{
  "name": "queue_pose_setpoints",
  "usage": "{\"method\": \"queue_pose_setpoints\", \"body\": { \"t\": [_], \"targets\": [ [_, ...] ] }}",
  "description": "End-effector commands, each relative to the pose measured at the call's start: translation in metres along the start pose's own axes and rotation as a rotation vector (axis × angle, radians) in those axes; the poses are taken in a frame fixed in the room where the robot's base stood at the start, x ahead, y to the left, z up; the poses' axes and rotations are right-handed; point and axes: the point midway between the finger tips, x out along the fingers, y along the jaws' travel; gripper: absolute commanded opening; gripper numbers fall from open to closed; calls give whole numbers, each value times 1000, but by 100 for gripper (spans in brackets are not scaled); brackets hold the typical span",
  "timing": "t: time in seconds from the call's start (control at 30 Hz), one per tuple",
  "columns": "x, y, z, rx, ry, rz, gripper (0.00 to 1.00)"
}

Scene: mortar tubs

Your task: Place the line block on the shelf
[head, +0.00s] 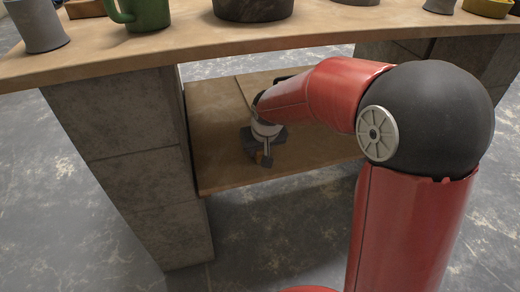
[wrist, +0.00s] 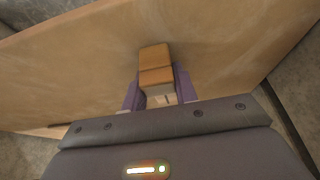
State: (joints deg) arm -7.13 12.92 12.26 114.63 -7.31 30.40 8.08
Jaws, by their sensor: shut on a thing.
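The line block (wrist: 154,56) is a small orange-brown wooden block with a pale lower part. My gripper (wrist: 157,78) is shut on it, with one purple-grey finger on each side. In the head view my gripper (head: 263,158) is over the lower wooden shelf (head: 222,165), under the worktop, with the block mostly hidden there. The shelf fills much of the wrist view (wrist: 235,50) behind the block. I cannot tell whether the block touches the shelf.
Above the shelf is a wooden worktop (head: 130,57) holding a grey cup (head: 40,25), a green mug (head: 148,12) and a dark tub (head: 252,8). A concrete block pier (head: 125,150) stands left of the shelf. The shelf around my gripper looks clear.

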Motion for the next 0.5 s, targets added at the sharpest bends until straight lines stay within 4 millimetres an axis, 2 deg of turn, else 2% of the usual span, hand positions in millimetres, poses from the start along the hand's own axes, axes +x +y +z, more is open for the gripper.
{"method": "queue_pose_setpoints", "body": {
  "t": [0.2,0.23,0.37,0.5],
  "targets": [
    [4,0,2,0,0,0,6],
    [3,0,1,0,0,0,31],
    [2,0,1,0,0,0,48],
    [2,0,1,0,0,0,51]
  ]
}}
